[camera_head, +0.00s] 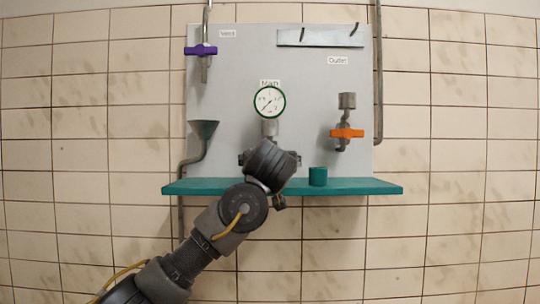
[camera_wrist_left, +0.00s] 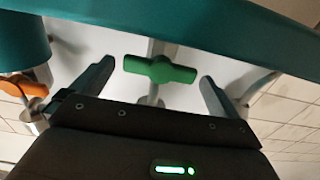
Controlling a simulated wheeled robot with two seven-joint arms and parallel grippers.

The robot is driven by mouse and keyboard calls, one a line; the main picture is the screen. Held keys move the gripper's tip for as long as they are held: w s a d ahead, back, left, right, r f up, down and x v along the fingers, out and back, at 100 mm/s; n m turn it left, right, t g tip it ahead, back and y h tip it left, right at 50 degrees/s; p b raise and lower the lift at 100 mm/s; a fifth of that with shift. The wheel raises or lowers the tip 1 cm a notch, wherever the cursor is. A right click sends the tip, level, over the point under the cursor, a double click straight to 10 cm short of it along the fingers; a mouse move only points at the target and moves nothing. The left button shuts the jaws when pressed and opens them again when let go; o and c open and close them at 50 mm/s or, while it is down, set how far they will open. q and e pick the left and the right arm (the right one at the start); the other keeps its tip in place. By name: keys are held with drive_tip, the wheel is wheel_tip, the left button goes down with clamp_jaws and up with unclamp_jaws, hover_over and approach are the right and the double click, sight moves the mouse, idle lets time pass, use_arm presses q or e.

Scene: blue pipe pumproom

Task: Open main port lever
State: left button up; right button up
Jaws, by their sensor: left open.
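The main port's green lever (camera_wrist_left: 160,70) shows in the left wrist view, lying across a grey pipe. In the head view my arm hides it, below the round gauge (camera_head: 269,102) with the "Main" label. My left gripper (camera_wrist_left: 158,72) is open, with one finger on each side of the lever and visible gaps at both ends. The lever is not gripped. In the head view my left gripper (camera_head: 272,160) is in front of the main pipe, its fingers hidden. My right gripper is not in view.
A teal shelf (camera_head: 370,189) runs below the panel, with a teal cup (camera_head: 318,176) just right of my gripper. An orange outlet lever (camera_head: 346,133) is to the right. A purple lever (camera_head: 201,50) and a funnel (camera_head: 203,130) are to the left.

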use_arm(q)
drive_tip(key=shift+s, duration=0.1)
drive_tip(key=c, duration=0.9)
drive_tip(key=shift+f+m+b, duration=0.1)
drive_tip(key=shift+m+b, duration=0.95)
drive_tip(key=shift+m, duration=0.35)
drive_tip(key=shift+d+m+b, duration=0.15)
drive_tip(key=shift+m+b, duration=0.65)
drive_tip(key=shift+m, duration=1.4)
drive_tip(key=o, duration=0.9)
